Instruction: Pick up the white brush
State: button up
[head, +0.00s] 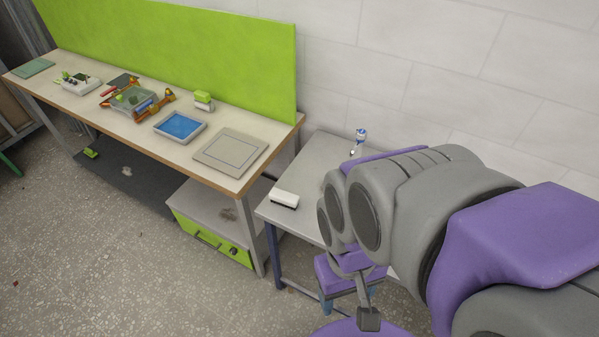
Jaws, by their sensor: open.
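The white brush (285,197), a white block with dark bristles beneath it, lies on the grey side table (301,172) near its left front corner. My arm crosses the right of the head view and hides the right part of this table. My gripper (366,312) shows partly at the bottom, below the bend of the arm. It is open, with nothing visible in it. It is apart from the brush, to the right of it and lower in the picture.
A bottle (358,143) with a blue top stands at the back of the side table, close to my arm. A long workbench (218,172) with trays and tools stands left, above a green-fronted drawer (212,240). Speckled floor (130,270) is open in front.

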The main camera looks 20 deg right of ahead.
aim_at(278, 196)
jog(key=i+j+z, duration=0.1)
jog(key=j, duration=0.25)
jog(key=i+j+z, duration=0.1)
jog(key=j, duration=0.3)
jog(key=i+j, duration=0.25)
jog(key=j, duration=0.15)
jog(key=i+j+z, duration=0.15)
jog(key=j, duration=0.25)
jog(key=i+j+z, duration=0.1)
jog(key=j, duration=0.3)
